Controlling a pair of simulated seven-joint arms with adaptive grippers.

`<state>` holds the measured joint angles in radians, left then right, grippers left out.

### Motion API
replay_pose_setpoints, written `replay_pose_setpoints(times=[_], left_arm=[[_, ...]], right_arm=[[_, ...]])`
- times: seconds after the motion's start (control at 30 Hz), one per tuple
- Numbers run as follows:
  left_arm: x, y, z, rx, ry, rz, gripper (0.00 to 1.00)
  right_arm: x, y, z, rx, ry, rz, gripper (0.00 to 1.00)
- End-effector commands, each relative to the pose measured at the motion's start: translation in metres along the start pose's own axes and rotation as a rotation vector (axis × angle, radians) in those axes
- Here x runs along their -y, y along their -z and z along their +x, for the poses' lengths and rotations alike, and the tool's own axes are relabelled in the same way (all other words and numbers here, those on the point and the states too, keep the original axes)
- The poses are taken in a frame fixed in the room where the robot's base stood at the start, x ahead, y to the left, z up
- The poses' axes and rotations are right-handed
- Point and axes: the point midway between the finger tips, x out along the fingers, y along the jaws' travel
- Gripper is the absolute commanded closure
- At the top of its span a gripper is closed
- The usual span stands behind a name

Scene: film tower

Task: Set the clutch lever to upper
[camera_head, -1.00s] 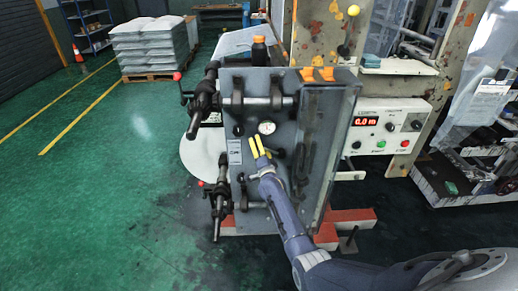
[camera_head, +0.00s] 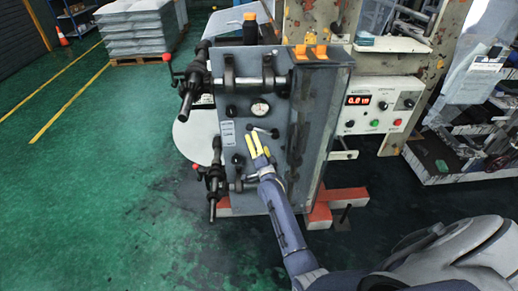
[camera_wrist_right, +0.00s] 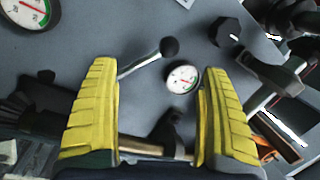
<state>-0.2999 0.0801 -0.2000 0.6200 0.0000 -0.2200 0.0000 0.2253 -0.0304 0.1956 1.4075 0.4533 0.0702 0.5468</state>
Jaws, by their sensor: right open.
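The lever (camera_head: 264,131) is a thin rod with a black ball knob on the grey machine panel (camera_head: 240,105), below a round white gauge (camera_head: 260,108). In the right wrist view the lever (camera_wrist_right: 140,65) runs at a slant and its knob (camera_wrist_right: 169,46) shows in the gap between the fingers, towards the top. My right gripper (camera_head: 256,138) has yellow fingers, open and empty, at the panel just below the lever. In the wrist view the gripper (camera_wrist_right: 158,90) frames the lever; contact cannot be told. My left gripper is not in view.
Black handles (camera_head: 194,82) and a lower crank (camera_head: 214,178) stick out at the panel's left. A control box with a red display (camera_head: 371,101) stands at right. Red-orange base blocks (camera_head: 320,213) lie below. Green floor (camera_head: 110,200) at left is clear.

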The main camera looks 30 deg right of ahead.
Motion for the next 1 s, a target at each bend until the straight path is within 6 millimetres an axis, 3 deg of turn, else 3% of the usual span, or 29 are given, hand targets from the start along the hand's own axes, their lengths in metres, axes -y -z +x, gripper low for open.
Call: replay_pose_setpoints(times=[0.3,0.93,1.0], left_arm=[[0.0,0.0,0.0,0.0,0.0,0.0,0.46],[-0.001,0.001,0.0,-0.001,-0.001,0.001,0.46],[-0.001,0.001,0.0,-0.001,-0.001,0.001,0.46]], right_arm=[[0.0,0.0,-0.024,0.0,-0.001,0.0,0.19],[-0.001,-0.001,-0.026,0.008,-0.005,-0.059,0.19],[-0.018,-0.016,-0.028,0.047,-0.038,-0.159,0.19]])
